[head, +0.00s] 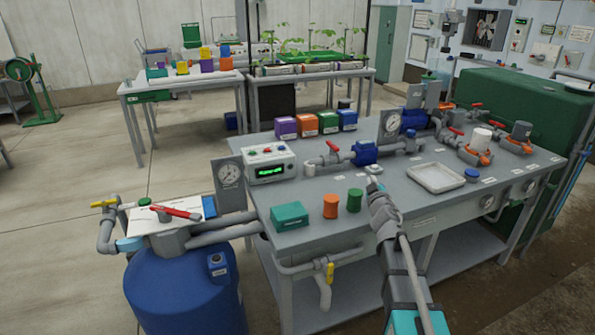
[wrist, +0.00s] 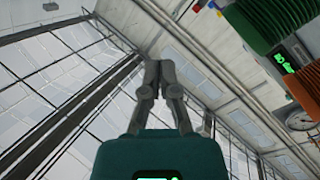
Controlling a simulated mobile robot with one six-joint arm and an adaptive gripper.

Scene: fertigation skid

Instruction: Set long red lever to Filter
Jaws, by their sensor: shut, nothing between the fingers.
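The long red lever (head: 176,212) lies across the valve head on top of the blue tank (head: 185,290), at the left of the head view. It points roughly left to right, tilted slightly down to the right. Labels for its positions are too small to read. My gripper (head: 376,190) is over the front part of the grey bench, well to the right of the lever and apart from it. In the wrist view my gripper (wrist: 158,68) is shut with its fingertips together and empty. The lever does not show in the wrist view.
The grey bench (head: 300,233) holds a teal box (head: 289,216), orange (head: 330,206) and green (head: 354,200) cylinders, and a controller (head: 269,164) between my gripper and the tank. Open floor (head: 60,220) lies left of the tank.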

